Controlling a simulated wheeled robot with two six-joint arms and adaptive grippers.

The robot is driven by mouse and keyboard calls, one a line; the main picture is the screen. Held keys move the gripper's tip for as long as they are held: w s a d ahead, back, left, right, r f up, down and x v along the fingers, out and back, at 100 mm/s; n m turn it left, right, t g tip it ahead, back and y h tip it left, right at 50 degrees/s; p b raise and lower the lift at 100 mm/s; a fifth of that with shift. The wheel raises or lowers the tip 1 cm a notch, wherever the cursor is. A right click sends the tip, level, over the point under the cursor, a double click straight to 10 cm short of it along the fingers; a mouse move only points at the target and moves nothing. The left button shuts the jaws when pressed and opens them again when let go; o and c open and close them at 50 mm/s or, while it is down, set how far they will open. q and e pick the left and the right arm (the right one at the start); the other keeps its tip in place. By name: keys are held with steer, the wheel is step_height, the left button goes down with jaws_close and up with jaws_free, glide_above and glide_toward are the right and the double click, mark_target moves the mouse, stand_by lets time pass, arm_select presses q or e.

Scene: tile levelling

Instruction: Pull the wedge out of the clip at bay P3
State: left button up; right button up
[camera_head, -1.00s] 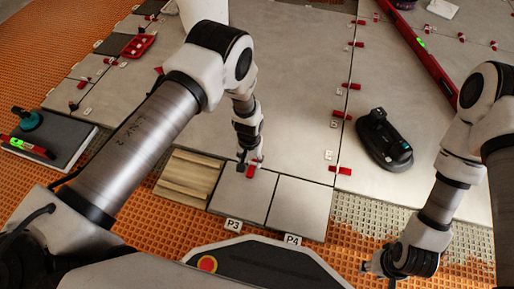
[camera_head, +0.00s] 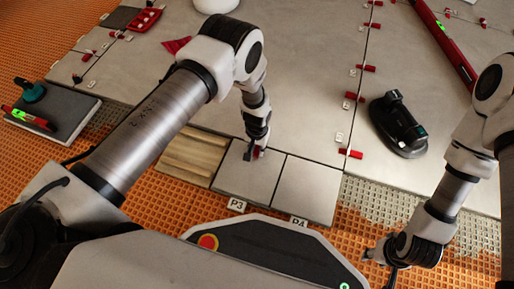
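The tile at bay P3 (camera_head: 246,181) is a light grey square behind the P3 label (camera_head: 237,205). My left gripper (camera_head: 254,155) points down at the far edge of this tile. A small red piece, seemingly the wedge (camera_head: 257,153), shows between or right beside its fingers. The fingers hide most of the wedge and the clip, so I cannot tell whether the fingers grip it or whether it sits in the clip. My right gripper (camera_head: 379,262) hangs low at the right, away from the tiles, with its fingers apparently apart and empty.
The P4 tile (camera_head: 306,190) adjoins P3 on the right, and a wooden-looking tile (camera_head: 194,154) on the left. A black suction tool (camera_head: 398,124) lies on the large tiles. More red wedges in clips (camera_head: 350,153) line the joints. A red level (camera_head: 441,43) lies at upper right.

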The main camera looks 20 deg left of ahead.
mark_target(251, 167)
arm_select(q)
jaws_close()
steer(key=shift+s+p, duration=0.6)
steer(key=shift+s, duration=0.2)
steer(key=shift+s+r+p, duration=0.15)
steer(key=shift+s+p, duration=0.55)
steer(key=shift+s, duration=0.25)
steer(key=shift+s+a+p, duration=0.1)
steer(key=shift+s+p, duration=0.4)
steer(key=shift+s, duration=0.6)
step_height(251, 167, up, 6)
steer(key=p, duration=0.6)
steer(key=shift+r, duration=0.1)
